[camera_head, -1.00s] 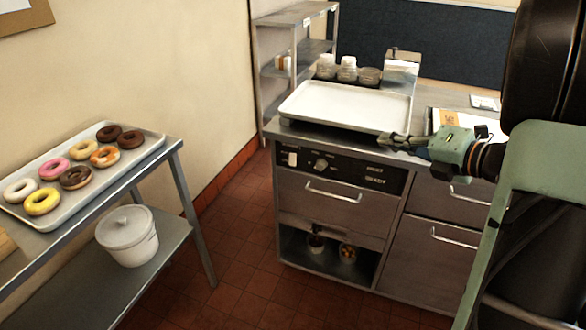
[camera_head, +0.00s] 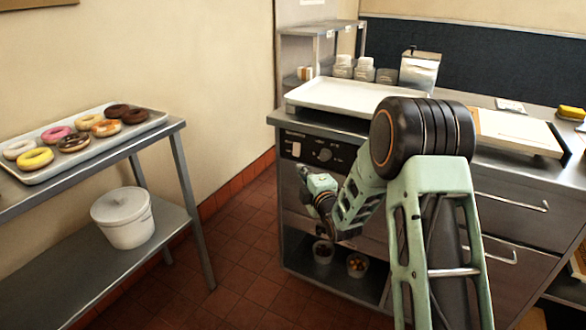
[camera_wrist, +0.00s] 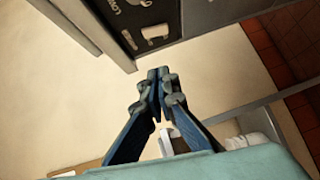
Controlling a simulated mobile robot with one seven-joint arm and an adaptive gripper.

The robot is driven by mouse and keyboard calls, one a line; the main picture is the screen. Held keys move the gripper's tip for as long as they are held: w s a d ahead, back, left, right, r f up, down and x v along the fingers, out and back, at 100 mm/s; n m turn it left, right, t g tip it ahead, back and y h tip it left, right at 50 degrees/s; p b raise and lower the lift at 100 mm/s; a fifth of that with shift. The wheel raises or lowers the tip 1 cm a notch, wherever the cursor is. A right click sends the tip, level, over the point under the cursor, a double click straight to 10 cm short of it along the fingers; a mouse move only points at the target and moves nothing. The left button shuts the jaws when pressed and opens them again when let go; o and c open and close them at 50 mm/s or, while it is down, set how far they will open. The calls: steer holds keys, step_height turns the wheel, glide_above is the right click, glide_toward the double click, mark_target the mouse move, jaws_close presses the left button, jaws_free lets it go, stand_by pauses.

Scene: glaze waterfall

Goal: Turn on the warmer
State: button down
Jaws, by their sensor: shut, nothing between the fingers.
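The warmer's dark control panel (camera_head: 335,152) is on the front of the metal counter unit, under the tray. It has a pale rocker switch (camera_head: 296,148) at its left and a round knob (camera_head: 324,155) to the right. My gripper (camera_head: 303,171) is just below the switch in the head view, in front of the unit. In the wrist view, the fingertips (camera_wrist: 160,74) are together and empty, and the switch (camera_wrist: 155,33) shows beyond them, apart from them. I cannot tell the switch's position. My arm hides much of the unit's drawer front.
A white tray (camera_head: 345,96) rests on the counter, with several jars behind it. A doughnut tray (camera_head: 150,122) lies on a side table at left, with a lidded white bucket (camera_head: 124,232) on its lower shelf. Two small containers sit under the unit. The floor between is clear.

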steer(key=shift+a+f+m, duration=0.3)
steer(key=shift+f, duration=0.3)
steer(key=shift+w, duration=0.1)
steer(key=b, duration=0.1)
glide_toward(293, 153)
steer(key=w+a, duration=0.2)
steer(key=a, duration=0.2)
steer(key=shift+w+d+f+b, duration=0.1)
steer(key=shift+w+d, duration=0.2)
steer(key=shift+w, duration=0.25)
steer(key=shift+w+d+f+b, duration=0.15)
steer(key=shift+w+d, duration=0.15)
steer(key=shift+w, duration=0.3)
steer(key=shift+w+d+b, duration=0.1)
steer(key=shift+w+d, duration=0.25)
steer(key=shift+w, duration=0.2)
steer(key=shift+f+b, duration=0.1)
steer(key=shift+b, duration=0.2)
